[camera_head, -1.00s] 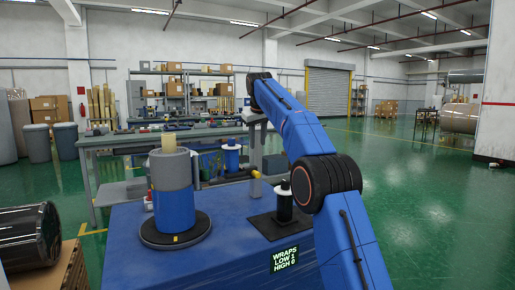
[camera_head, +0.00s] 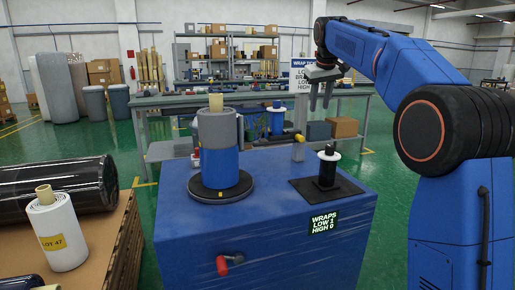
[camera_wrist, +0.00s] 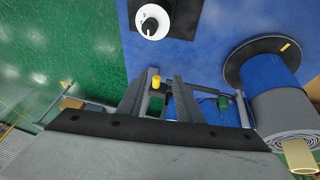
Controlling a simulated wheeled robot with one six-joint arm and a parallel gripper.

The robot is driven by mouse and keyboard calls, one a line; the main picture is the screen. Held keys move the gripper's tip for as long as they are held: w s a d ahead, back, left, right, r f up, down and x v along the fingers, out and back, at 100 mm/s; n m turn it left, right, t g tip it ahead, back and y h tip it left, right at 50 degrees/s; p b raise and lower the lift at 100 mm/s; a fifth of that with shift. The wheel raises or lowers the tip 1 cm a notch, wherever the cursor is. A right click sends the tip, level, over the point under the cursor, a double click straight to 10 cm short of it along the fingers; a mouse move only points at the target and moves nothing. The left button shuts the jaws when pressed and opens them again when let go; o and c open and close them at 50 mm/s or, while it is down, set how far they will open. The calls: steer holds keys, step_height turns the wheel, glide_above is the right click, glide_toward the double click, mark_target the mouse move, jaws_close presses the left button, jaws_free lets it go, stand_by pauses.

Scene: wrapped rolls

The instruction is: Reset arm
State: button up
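My arm, blue with black joints, rises at the right of the head view and bends over toward the middle. My gripper (camera_head: 320,106) hangs from it with its fingers pointing down, above the back of the blue machine (camera_head: 270,215). In the wrist view my gripper (camera_wrist: 158,82) has two grey fingers apart, with nothing held between them. A grey and blue wrapped roll (camera_head: 218,145) stands upright on the machine's black turntable (camera_head: 205,198), left of my gripper.
The machine's display (camera_head: 323,222) reads WRAPS LOW 1 HIGH 0. A long workbench (camera_head: 150,101) stands behind. Green floor is open beyond.

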steer(key=s+d+f, duration=0.1)
steer(key=s+f, duration=0.2)
steer(key=s, duration=0.6)
steer(key=s+d+f+m, duration=0.1)
steer(key=s+d+f, duration=0.15)
steer(key=s, duration=0.75)
steer(key=s+d+f, duration=0.1)
steer(key=s+f, duration=0.3)
steer(key=s, duration=0.5)
steer(key=s+d+f+m, duration=0.1)
steer(key=s+f+m, duration=0.1)
steer(key=s+f, duration=2)
steer(key=s, duration=0.3)
steer(key=shift+s+d+f+y, duration=0.15)
steer(key=shift+f+y, duration=0.15)
steer(key=shift+f, duration=0.05)
